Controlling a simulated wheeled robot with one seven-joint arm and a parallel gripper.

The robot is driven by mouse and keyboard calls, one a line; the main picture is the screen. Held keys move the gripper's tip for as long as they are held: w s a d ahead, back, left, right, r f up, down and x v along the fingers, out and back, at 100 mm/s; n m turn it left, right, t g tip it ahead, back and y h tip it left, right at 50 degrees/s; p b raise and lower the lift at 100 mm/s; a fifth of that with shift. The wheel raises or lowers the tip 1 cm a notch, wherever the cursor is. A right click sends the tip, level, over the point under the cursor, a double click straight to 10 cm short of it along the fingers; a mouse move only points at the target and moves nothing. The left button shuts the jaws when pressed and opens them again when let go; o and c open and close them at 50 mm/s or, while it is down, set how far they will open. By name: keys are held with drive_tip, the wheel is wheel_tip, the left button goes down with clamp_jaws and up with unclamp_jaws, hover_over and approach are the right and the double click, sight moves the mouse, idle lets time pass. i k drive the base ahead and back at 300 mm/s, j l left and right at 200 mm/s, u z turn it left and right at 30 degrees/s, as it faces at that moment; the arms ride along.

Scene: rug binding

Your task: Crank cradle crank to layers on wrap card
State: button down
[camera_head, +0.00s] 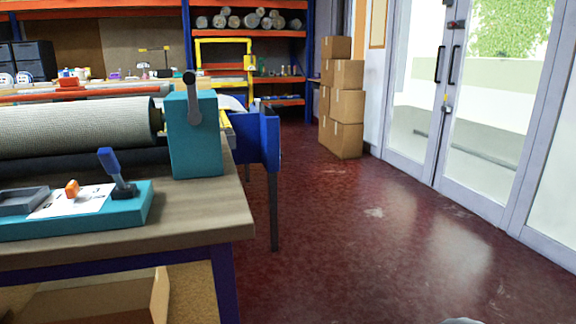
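The cradle crank (193,103) is a grey arm with a dark knob at its top, on the face of a teal end block (193,140). The crank arm points up, its hub lower down on the block. A grey-white textured roll (75,127) lies in the cradle, its right end by the block. A white card (72,202), probably the wrap card, lies on a teal base (120,213) in front; its print is too small to read. An orange piece (72,189) sits on the card.
A blue-handled lever (108,161) and a grey tray (22,200) are on the teal base. The wooden bench (205,218) ends at its right corner. The red floor (370,240) is open to the right. Stacked boxes (346,107) stand behind, near glass doors (490,110).

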sight(193, 118)
drive_tip(key=j+u, duration=0.3)
drive_tip(key=j, duration=0.15)
drive_tip(key=i+j+u, duration=0.25)
drive_tip(key=j, duration=0.15)
drive_tip(key=k+j, duration=0.15)
drive_tip(key=k+u, duration=0.15)
drive_tip(key=k, duration=0.45)
drive_tip(key=k+j+u, duration=0.2)
drive_tip(key=k, duration=0.45)
drive_tip(key=i+l+u, duration=0.1)
drive_tip(key=u, duration=0.3)
drive_tip(key=l+u, duration=0.25)
drive_tip(key=u, duration=0.15)
drive_tip(key=i+l+u, duration=0.1)
drive_tip(key=l+u, duration=0.15)
drive_tip(key=u, duration=0.2)
drive_tip(key=l+u, duration=0.25)
drive_tip(key=u, duration=0.15)
drive_tip(key=l, duration=2.45)
drive_tip(key=i+l, duration=0.15)
drive_tip(key=l, duration=2.25)
